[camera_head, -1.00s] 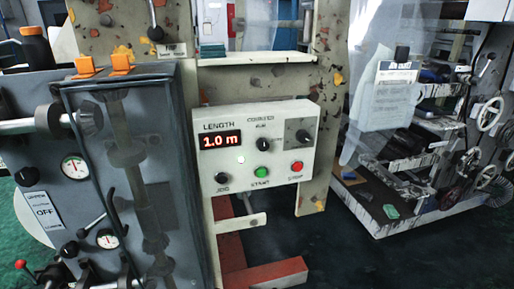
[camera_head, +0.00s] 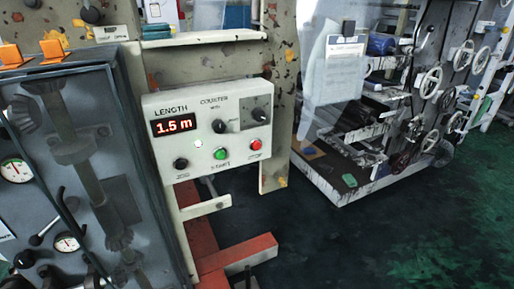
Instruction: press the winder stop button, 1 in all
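The winder control panel (camera_head: 205,165) is a cream box in the middle left of the head view. Its red stop button (camera_head: 255,144) sits at the lower right of the panel face. A green start button (camera_head: 221,154) is to its left. The length display (camera_head: 174,125) reads 1.5 m. Black knobs sit above and left of the buttons. My gripper does not show in this view, so I cannot see how it stands relative to the stop button.
A grey machine cabinet (camera_head: 90,150) with gauges and levers stands close at the left. A red beam (camera_head: 240,252) lies below the panel. At the back right is a machine with several handwheels (camera_head: 431,82). The dark and green floor (camera_head: 400,240) at right is open.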

